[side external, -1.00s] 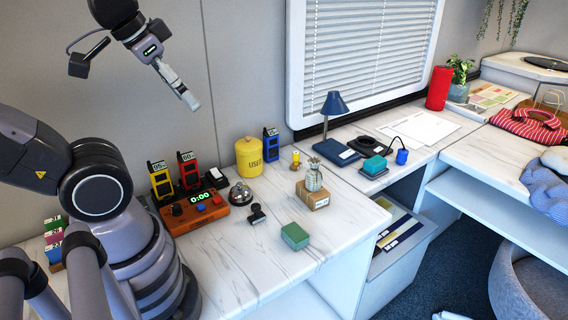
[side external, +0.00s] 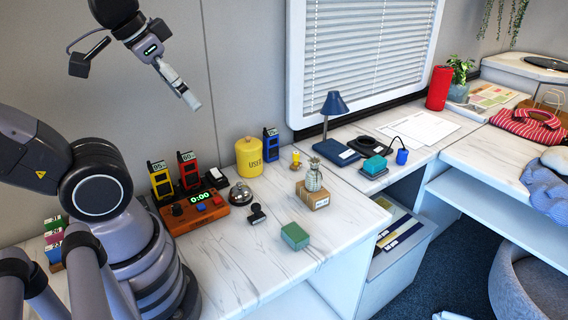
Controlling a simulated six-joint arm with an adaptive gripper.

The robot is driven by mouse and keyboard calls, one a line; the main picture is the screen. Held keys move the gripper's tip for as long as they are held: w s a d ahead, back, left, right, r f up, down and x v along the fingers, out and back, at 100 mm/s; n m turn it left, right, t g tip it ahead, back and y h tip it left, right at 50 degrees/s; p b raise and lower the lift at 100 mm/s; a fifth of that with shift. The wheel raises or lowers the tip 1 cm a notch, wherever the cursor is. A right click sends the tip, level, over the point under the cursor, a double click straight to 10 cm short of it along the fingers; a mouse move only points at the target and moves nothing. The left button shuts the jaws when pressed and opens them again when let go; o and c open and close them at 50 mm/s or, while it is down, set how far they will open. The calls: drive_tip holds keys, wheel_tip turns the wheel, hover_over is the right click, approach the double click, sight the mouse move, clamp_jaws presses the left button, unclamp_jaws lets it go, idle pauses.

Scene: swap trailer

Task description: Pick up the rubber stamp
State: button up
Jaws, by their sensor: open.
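A small black rubber stamp (side external: 257,214) stands on the white marbled counter, right of the orange timer box and in front of the silver bell. My gripper (side external: 190,101) is raised high above the back left of the counter, in front of the grey wall. It is open, with nothing seen between its fingers, and is well apart from the stamp. The stamp is in plain view.
Near the stamp are a silver bell (side external: 241,194), an orange timer box (side external: 200,207), a green block (side external: 295,236) and a cardboard box (side external: 313,200) bearing a silver pineapple (side external: 313,176). A yellow canister (side external: 249,158) stands behind. The counter's front (side external: 250,268) is clear.

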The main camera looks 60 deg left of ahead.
drive_tip(key=m+g+y, duration=0.4)
drive_tip(key=m+y, duration=1.3)
hover_over(256, 211)
drive_tip(key=s+d, duration=0.4)
wheel_tip(256, 211, down, 22)
drive_tip(key=f+m+t, duration=0.2)
drive_tip(key=f, duration=0.3)
drive_tip(key=w+f+m+t, duration=0.1)
drive_tip(key=f+m+t, duration=0.1)
drive_tip(key=f, duration=0.4)
drive_tip(key=d+f+m+t+h, duration=0.1)
drive_tip(key=f+m+t, duration=0.1)
drive_tip(key=f+m, duration=0.2)
drive_tip(key=shift+w+f+t, duration=0.25)
drive_tip(key=shift+f+t, duration=0.05)
drive_tip(key=shift+f, duration=0.8)
drive_tip(key=shift+x, duration=3.4)
drive_tip(key=shift+r, duration=0.1)
